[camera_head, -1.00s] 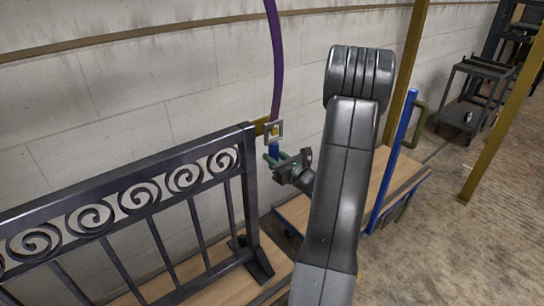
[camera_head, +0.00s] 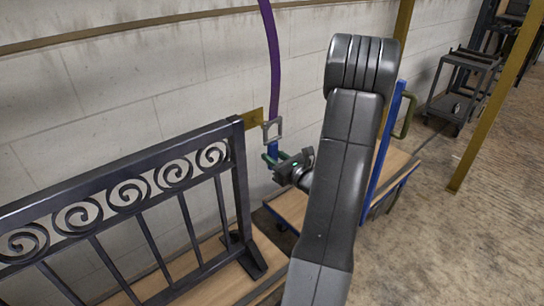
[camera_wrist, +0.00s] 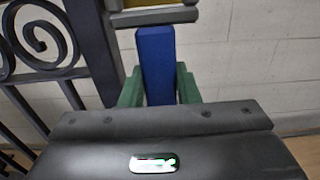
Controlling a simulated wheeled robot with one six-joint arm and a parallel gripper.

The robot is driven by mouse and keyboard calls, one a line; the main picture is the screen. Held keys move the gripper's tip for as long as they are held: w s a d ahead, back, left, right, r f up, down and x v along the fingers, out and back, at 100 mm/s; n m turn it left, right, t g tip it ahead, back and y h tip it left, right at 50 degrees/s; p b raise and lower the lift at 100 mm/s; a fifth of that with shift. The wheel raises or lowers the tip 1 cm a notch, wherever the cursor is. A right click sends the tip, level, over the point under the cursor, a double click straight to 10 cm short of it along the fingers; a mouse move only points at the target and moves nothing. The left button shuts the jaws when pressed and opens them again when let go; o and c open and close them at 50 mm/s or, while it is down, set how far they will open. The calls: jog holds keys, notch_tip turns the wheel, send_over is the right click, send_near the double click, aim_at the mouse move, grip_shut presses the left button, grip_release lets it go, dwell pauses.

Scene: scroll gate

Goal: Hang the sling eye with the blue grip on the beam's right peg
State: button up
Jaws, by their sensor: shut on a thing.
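The purple sling (camera_head: 272,65) hangs from above, with a grey square eye (camera_head: 272,131) and a blue grip (camera_head: 272,150) at its lower end. My gripper (camera_head: 273,159) is shut on the blue grip. In the wrist view the grip (camera_wrist: 156,65) stands upright between my green fingers (camera_wrist: 159,88). The dark gate's top beam (camera_head: 120,170) ends just left of the eye. A brass-coloured peg (camera_head: 252,122) sticks out at its right end, close to the eye's left side. I cannot tell whether the eye is around the peg.
The gate stands on a wooden deck (camera_head: 232,285) beside a pale block wall (camera_head: 150,85). A blue post (camera_head: 388,140) rises right of my arm. A dark cart (camera_head: 462,95) and yellow posts (camera_head: 500,100) stand farther right. Open floor (camera_head: 450,250) lies at the right.

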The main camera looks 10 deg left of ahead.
jog(key=shift+v, duration=2.55)
